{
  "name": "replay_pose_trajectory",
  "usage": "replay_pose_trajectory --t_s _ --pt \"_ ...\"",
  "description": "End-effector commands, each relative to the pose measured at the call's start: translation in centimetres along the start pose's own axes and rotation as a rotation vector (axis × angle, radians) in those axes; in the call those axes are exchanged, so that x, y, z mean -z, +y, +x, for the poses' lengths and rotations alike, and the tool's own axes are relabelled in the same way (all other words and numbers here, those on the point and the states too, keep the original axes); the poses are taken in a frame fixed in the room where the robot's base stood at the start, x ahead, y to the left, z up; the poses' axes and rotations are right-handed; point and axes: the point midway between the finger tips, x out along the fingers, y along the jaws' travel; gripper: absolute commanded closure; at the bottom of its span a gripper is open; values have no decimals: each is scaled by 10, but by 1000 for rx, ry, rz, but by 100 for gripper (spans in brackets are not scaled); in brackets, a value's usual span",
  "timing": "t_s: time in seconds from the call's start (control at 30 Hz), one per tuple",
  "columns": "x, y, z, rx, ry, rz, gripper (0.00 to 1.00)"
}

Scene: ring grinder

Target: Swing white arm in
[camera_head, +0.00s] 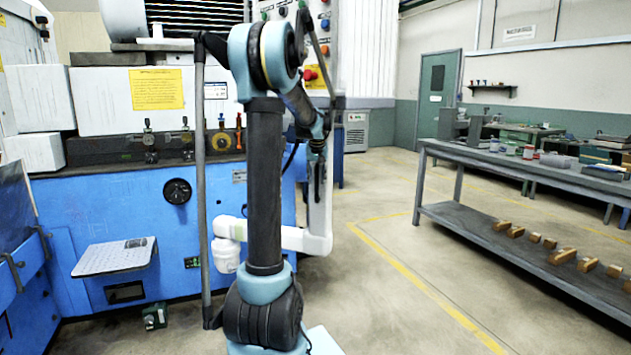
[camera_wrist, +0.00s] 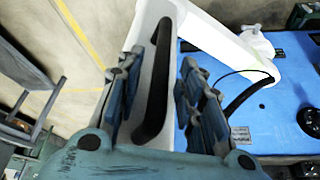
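The white arm (camera_head: 303,240) runs sideways in front of the blue machine and bends up into a white upright in the head view. In the wrist view the white arm (camera_wrist: 225,35) crosses the top, and a black handle (camera_wrist: 153,100) is fixed on its white upright. My gripper (camera_head: 317,185) is beside the upright in the head view. In the wrist view my gripper (camera_wrist: 172,85) is open, with the handle between its fingers, closer to the left one. I cannot tell whether a finger touches it.
The blue grinder (camera_head: 120,210) stands at left with a small shelf (camera_head: 115,256) sticking out. A control panel (camera_head: 325,30) with buttons is above my gripper. A grey workbench (camera_head: 530,170) stands at right. The floor between is clear.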

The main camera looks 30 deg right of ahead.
Motion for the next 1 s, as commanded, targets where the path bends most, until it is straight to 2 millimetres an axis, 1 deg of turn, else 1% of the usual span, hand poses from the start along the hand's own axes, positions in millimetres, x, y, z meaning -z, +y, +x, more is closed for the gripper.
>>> replay_pose_trajectory --t_s 0.03,0.17,0.43,0.47,0.5,0.57,0.6,0.87,1.0 --pt "-1 0 4 0 0 0 65" --pt "-1 0 9 0 0 0 65" --pt "-2 0 10 0 0 0 65" --pt "-2 0 10 0 0 0 72" --pt "-2 0 10 0 0 0 81" --pt "-2 0 10 0 0 0 95" --pt "-2 0 10 0 0 0 100" --pt "0 -2 11 3 0 -6 100" --pt "9 -6 14 12 1 -28 100"
